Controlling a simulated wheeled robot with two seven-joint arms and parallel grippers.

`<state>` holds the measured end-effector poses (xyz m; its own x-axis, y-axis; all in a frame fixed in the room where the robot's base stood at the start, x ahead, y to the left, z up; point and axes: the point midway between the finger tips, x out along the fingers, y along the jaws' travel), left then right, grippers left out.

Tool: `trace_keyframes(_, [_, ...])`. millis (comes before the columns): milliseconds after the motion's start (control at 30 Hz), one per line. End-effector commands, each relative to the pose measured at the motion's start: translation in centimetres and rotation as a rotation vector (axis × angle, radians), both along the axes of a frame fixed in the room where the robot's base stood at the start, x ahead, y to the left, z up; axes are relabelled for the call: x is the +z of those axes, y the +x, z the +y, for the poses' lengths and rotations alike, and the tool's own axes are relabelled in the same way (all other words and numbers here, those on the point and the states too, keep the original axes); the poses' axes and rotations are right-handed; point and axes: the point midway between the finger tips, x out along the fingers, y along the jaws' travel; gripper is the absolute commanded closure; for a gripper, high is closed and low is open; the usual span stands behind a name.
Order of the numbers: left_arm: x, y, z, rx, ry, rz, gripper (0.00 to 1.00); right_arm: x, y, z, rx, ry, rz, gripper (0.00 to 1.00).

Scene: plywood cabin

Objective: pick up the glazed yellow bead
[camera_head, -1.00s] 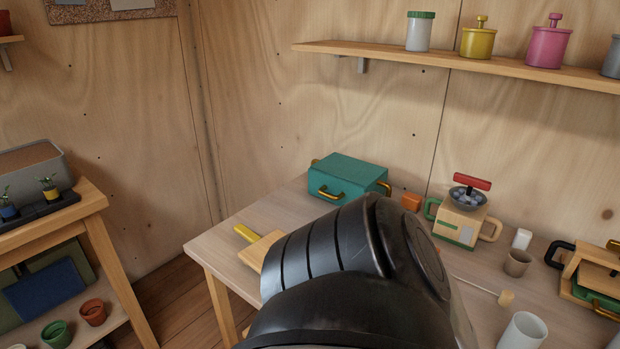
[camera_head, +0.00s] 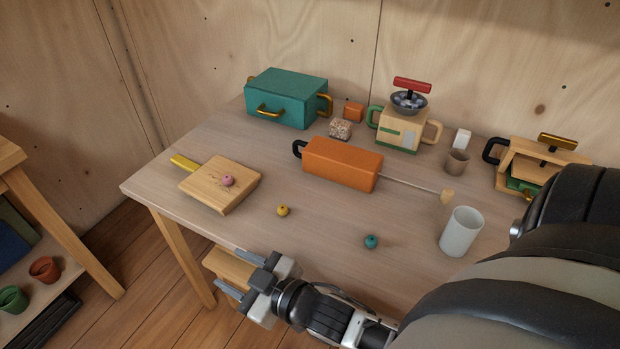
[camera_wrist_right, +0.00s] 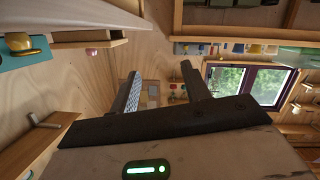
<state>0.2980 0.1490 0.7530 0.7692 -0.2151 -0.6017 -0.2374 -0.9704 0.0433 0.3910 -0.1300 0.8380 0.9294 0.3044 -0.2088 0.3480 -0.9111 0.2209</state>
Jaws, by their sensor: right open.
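The glazed yellow bead (camera_head: 283,211) lies on the bare tabletop near the front edge, right of the wooden board. My right gripper (camera_head: 242,274) is open and empty, in front of the table's front edge and nearer to me than the bead, apart from it. Its two dark fingers stand apart in the right wrist view (camera_wrist_right: 160,88), with nothing between them. I cannot make out the yellow bead for certain in that view. My left gripper is not in view.
A pink bead (camera_head: 228,181) sits on the wooden board (camera_head: 204,190). A teal bead (camera_head: 371,242) and a white cup (camera_head: 460,232) are to the right. An orange block (camera_head: 342,164) and teal box (camera_head: 288,98) stand behind. The tabletop around the yellow bead is clear.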

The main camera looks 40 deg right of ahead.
Motion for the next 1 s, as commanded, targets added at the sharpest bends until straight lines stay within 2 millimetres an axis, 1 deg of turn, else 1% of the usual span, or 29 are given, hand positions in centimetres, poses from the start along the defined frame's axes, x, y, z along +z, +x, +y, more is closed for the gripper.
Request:
trace_keyframes(33, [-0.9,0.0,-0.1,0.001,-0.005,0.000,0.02,3.4,2.9,1.3,0.088,-0.051,-0.207,0.53])
trace_keyframes(67, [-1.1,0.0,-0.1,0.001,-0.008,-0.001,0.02,5.6,4.0,2.4,0.152,-0.084,-0.331,0.53])
trace_keyframes(100, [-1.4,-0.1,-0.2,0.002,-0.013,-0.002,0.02,8.5,4.9,4.0,0.251,-0.134,-0.501,0.53])
trace_keyframes(167, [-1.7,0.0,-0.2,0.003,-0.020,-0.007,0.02,12.1,5.1,6.4,0.422,-0.219,-0.737,0.53])
trace_keyframes(200, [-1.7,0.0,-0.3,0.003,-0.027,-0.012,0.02,13.6,4.7,7.9,0.548,-0.286,-0.876,0.53])
trace_keyframes(233, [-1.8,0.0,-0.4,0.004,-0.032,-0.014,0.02,14.4,4.2,8.9,0.649,-0.342,-0.971,0.53])
trace_keyframes(267, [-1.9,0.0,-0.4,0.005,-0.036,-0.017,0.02,14.8,3.6,9.7,0.754,-0.403,-1.054,0.53])
trace_keyframes(300, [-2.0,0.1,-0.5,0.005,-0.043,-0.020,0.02,14.7,2.9,10.3,0.902,-0.493,-1.146,0.53])
trace_keyframes(367, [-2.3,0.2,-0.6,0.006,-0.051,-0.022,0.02,13.6,2.2,10.4,1.133,-0.649,-1.240,0.53])
trace_keyframes(400, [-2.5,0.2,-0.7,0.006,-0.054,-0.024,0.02,12.5,2.1,9.7,1.291,-0.766,-1.265,0.53])
trace_keyframes(467, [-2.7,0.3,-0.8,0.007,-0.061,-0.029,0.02,10.6,2.7,7.4,1.521,-0.955,-1.243,0.53])
trace_keyframes(500, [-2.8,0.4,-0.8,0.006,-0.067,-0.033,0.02,9.6,3.4,5.3,1.660,-1.084,-1.186,0.53])
trace_keyframes(567, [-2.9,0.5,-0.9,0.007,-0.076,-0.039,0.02,8.7,4.8,1.4,1.836,-1.268,-1.052,0.53])
trace_keyframes(600, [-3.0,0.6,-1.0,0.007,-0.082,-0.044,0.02,8.6,5.8,-1.5,1.929,-1.379,-0.937,0.53])
trace_keyframes(667, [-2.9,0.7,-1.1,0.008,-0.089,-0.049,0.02,9.1,7.0,-5.6,2.028,-1.518,-0.749,0.53])
trace_keyframes(700, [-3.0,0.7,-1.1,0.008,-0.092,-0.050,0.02,9.7,7.5,-8.1,2.071,-1.591,-0.624,0.53])
trace_keyframes(800, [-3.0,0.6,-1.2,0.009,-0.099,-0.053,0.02,11.6,8.3,-13.0,2.121,-1.709,-0.360,0.53])
trace_keyframes(900, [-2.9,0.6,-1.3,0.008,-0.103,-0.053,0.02,12.8,8.4,-15.6,2.132,-1.759,-0.200,0.53])
trace_keyframes(967, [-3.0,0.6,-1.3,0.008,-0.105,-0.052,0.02,12.8,8.4,-16.4,2.137,-1.767,-0.155,0.53])
trace_keyframes(1000, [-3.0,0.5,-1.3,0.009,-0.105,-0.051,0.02,12.5,8.4,-16.6,2.137,-1.770,-0.140,0.53])
